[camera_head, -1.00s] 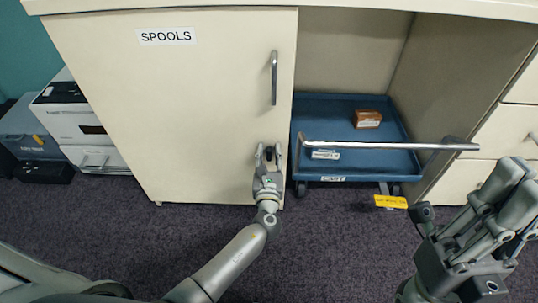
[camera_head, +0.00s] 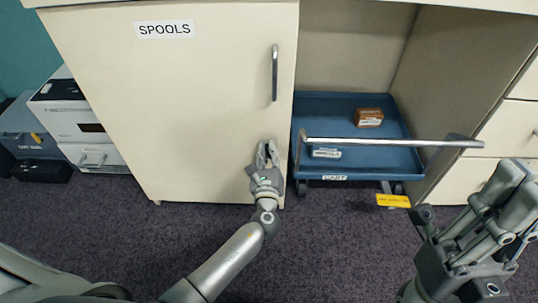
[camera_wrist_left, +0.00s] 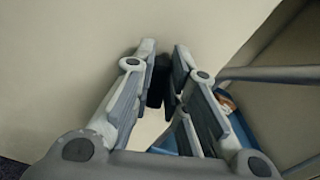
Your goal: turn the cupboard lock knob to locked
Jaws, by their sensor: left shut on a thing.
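The cream cupboard door (camera_head: 185,95) labelled SPOOLS is shut in the head view. My left gripper (camera_head: 267,150) is at its lower right part, below the metal handle (camera_head: 274,72). In the left wrist view the fingers of my left gripper (camera_wrist_left: 163,75) are closed on the small dark lock knob (camera_wrist_left: 156,88) at the door face. The fingers hide most of the knob, and I cannot read its position. My right gripper (camera_head: 490,215) is at the lower right, away from the door, and I cannot tell whether it is open.
A blue cart (camera_head: 350,180) with a metal push bar (camera_head: 390,143) stands in the open bay right of the door. It carries a brown box (camera_head: 368,117) and a small pale box (camera_head: 325,152). A yellow tag (camera_head: 393,200) hangs in front. A white printer (camera_head: 75,110) stands at left.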

